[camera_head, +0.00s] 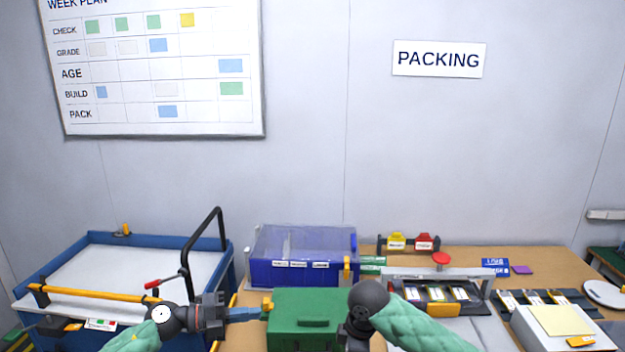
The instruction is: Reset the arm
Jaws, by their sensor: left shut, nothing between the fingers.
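My left gripper (246,314) points to the right from the lower left, at the left side of a green case (303,322). Its fingers are shut with nothing between them. I cannot tell whether the fingertips touch the case. My right arm comes in from the lower right in a green sleeve. Its dark wrist is in front of the right part of the case, and its fingers are out of sight below the picture edge.
A blue-rimmed cart (80,240) with a black handle stands at left. On the table are a blue bin (303,272) with a clear lid, a grey-framed tray (440,273) of pouch cells, and a white box (535,338) with a yellow pad. Open air lies above.

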